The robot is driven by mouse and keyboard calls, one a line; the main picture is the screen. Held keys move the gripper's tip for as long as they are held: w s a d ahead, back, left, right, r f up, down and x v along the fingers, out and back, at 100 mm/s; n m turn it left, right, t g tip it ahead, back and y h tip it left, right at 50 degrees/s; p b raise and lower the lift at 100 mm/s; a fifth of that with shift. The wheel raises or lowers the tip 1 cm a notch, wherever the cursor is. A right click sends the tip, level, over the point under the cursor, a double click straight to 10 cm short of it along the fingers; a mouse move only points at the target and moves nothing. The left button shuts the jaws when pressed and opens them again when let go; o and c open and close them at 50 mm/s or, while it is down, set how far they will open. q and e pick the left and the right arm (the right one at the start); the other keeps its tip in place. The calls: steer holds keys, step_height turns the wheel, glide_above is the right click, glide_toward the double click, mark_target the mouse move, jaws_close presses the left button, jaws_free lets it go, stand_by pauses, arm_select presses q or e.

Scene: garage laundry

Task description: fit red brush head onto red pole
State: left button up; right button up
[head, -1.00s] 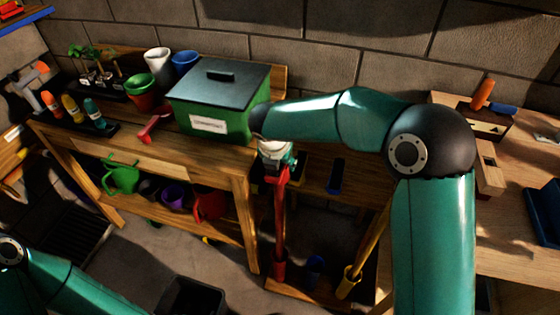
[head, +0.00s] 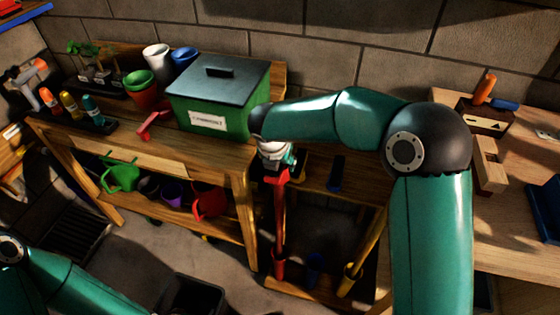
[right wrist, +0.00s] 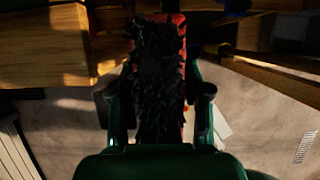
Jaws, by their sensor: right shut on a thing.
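My right gripper (head: 277,167) is over the top of the red pole (head: 280,220), shut on the red brush head (head: 275,178). In the right wrist view, the brush head's dark bristles (right wrist: 158,75) lie between the fingers of my right gripper (right wrist: 157,100), with a red strip behind them. The pole stands nearly upright in a red cup (head: 279,268) on a low wooden rack. The brush head and pole top overlap in the head view. I cannot tell whether they are joined. Part of my left arm shows at lower left, but its gripper is out of view.
A yellow pole (head: 366,246) leans right of the red pole, with a blue cup (head: 314,268) between them. The bench with a green compost box (head: 212,110) is at left. A wooden worktop (head: 520,225) is at right. A black bin (head: 190,297) stands on the floor.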

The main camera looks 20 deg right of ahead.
steer(key=shift+f+b, duration=0.4)
steer(key=shift+f, duration=0.3)
steer(key=o, duration=1.3)
steer(key=shift+r, duration=0.1)
